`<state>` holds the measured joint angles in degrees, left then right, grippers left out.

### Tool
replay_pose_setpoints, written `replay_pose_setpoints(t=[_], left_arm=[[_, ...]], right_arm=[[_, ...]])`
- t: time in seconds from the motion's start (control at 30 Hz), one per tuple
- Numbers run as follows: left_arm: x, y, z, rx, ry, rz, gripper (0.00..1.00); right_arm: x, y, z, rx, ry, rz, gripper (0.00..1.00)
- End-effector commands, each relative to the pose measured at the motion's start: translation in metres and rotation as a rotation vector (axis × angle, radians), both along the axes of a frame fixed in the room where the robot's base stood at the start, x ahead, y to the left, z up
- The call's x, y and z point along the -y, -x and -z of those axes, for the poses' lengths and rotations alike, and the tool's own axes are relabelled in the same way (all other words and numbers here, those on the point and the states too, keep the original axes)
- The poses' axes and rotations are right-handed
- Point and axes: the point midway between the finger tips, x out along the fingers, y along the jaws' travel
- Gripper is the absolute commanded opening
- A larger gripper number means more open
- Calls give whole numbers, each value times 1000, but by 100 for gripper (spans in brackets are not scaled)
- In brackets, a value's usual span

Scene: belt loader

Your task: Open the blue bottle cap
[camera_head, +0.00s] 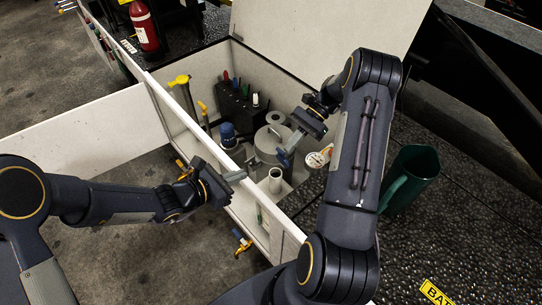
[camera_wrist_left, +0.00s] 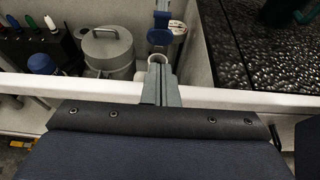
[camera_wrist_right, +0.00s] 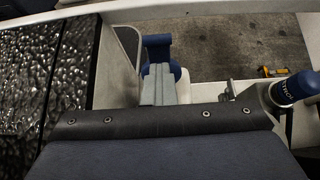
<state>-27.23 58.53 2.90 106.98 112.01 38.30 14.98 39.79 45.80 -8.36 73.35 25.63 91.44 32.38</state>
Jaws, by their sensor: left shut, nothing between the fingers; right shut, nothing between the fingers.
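The blue cap (camera_head: 282,157) is raised at the back of a white bottle neck (camera_head: 275,176), whose round mouth is uncovered. The left wrist view shows the blue cap (camera_wrist_left: 160,37) above the open mouth (camera_wrist_left: 158,58). In the right wrist view the blue cap (camera_wrist_right: 157,42) lies just beyond my fingertips. My right gripper (camera_head: 292,143) is shut and empty, right at the cap; whether they touch is unclear. My left gripper (camera_head: 236,176) is shut and empty over the compartment's front wall, left of the bottle.
The compartment's white front wall (camera_head: 265,215) runs beneath my left gripper. Inside stand a grey lidded canister (camera_head: 270,145), a blue-topped container (camera_head: 228,134) and a dark holder with coloured handles (camera_head: 235,103). A green jug (camera_head: 410,176) stands right on black textured plate, beside my right arm.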

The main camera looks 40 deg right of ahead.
Motion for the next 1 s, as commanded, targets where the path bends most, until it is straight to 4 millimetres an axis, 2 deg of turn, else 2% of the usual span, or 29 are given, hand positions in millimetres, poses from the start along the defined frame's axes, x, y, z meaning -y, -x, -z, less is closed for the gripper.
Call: replay_pose_setpoints(t=[0.43,0.53,0.73,1.0], left_arm=[[83,-6,35,4,0,4,0],[99,-8,27,7,2,4,0],[116,-10,20,4,1,2,0],[119,-10,18,4,0,2,0]], right_arm=[[0,0,0,0,0,0,0],[0,0,0,0,0,0,0],[0,0,0,0,0,0,0],[0,0,0,0,0,0,0]])
